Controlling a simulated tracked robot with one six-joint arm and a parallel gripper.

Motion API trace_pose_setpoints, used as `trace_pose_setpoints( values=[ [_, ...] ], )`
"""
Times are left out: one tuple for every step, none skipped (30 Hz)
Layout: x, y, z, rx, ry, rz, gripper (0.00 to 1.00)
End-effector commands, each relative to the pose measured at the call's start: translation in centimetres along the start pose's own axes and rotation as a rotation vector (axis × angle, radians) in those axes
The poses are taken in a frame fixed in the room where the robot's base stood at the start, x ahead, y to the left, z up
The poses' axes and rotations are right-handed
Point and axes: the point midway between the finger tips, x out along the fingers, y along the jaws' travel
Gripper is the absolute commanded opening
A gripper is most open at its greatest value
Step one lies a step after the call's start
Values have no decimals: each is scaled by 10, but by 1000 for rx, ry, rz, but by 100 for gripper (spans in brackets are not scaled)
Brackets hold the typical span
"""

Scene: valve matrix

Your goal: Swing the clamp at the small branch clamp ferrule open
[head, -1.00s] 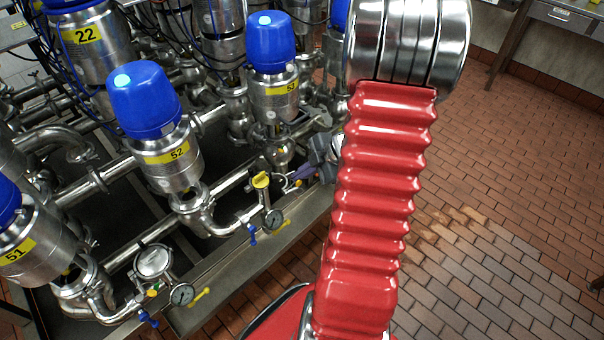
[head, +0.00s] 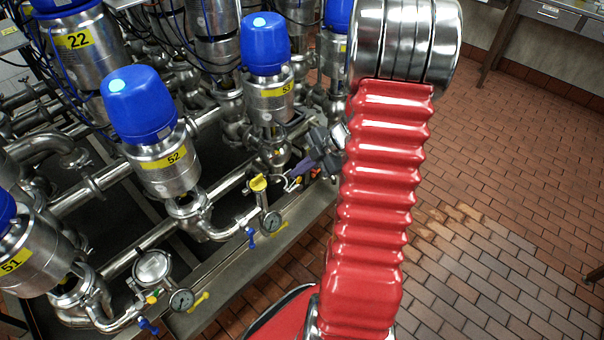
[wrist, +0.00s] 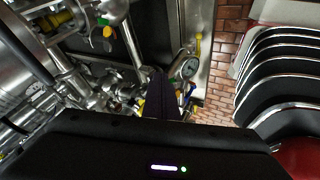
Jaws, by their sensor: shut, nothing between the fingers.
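My gripper (head: 292,181) shows in the head view at the right end of the front pipework, partly behind my red arm. Its dark purple fingers point down and left towards the small fittings beside the yellow-capped fitting (head: 258,183). In the wrist view my gripper (wrist: 160,75) is seen from behind, its fingers together and empty. The small branch clamp ferrule and its clamp cannot be clearly made out; the fingers and small fittings crowd that spot. I cannot tell whether the fingertips touch anything.
Blue-topped valves 52 (head: 140,105) and 53 (head: 265,45) stand close behind. A pressure gauge (head: 272,221) and a blue-handled tap (head: 251,238) sit at the front edge. Another gauge (head: 181,299) is lower left. The tiled floor (head: 500,180) at right is clear.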

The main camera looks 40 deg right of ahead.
Motion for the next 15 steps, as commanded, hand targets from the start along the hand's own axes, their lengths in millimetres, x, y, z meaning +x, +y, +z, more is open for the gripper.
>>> trace_pose_setpoints(
  values=[
    [1, 3, 1, -3, 0, -1, 0],
    [2, 5, 1, -4, 1, -1, 0],
    [2, 7, 2, -5, 1, -1, 0],
    [3, 9, 3, -5, 1, -2, 0],
    [4, 11, 4, -5, 1, -2, 0],
    [4, 13, 5, -5, 1, -2, 0],
    [5, 15, 6, -6, 1, -2, 0],
    [6, 17, 7, -6, 1, -3, 0],
    [6, 18, 7, -6, 2, -3, 0],
    [7, 20, 8, -6, 2, -3, 0],
    [7, 22, 8, -6, 1, -2, 0],
    [8, 24, 9, -6, 2, -2, 0],
    [8, 25, 9, -5, 2, -2, 0],
    [9, 26, 9, -5, 2, -2, 0],
    [9, 27, 9, -5, 2, -2, 0]
  ],
)
